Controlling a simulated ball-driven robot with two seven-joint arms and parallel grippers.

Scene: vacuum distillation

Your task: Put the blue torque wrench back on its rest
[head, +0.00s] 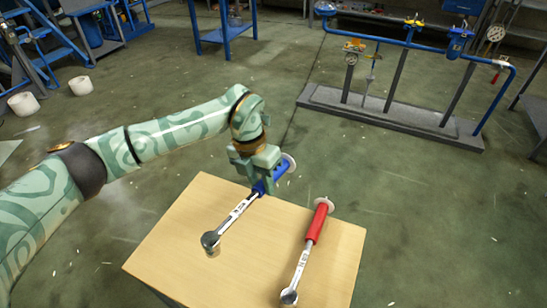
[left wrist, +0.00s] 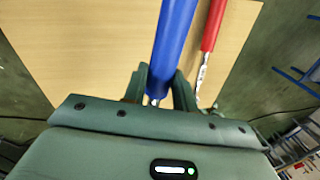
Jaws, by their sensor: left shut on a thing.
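The blue torque wrench (head: 236,211) has a blue handle, a silver shaft and a dark round head. It is above or on the wooden tabletop (head: 190,267), its head toward the lower left; I cannot tell whether it touches. My left gripper (head: 264,178) is shut on the wrench at its blue handle, near the table's far edge. In the left wrist view the blue handle (left wrist: 173,38) runs up from between the fingers (left wrist: 162,88). I cannot make out a separate rest. My right gripper is not in view.
A red-handled torque wrench (head: 318,221) lies to the right on the same table, roughly alongside. Bare tabletop lies between and left of the wrenches. A blue pipe rig on a grey base (head: 395,113) stands behind. White rolls (head: 80,86) are on the floor at left.

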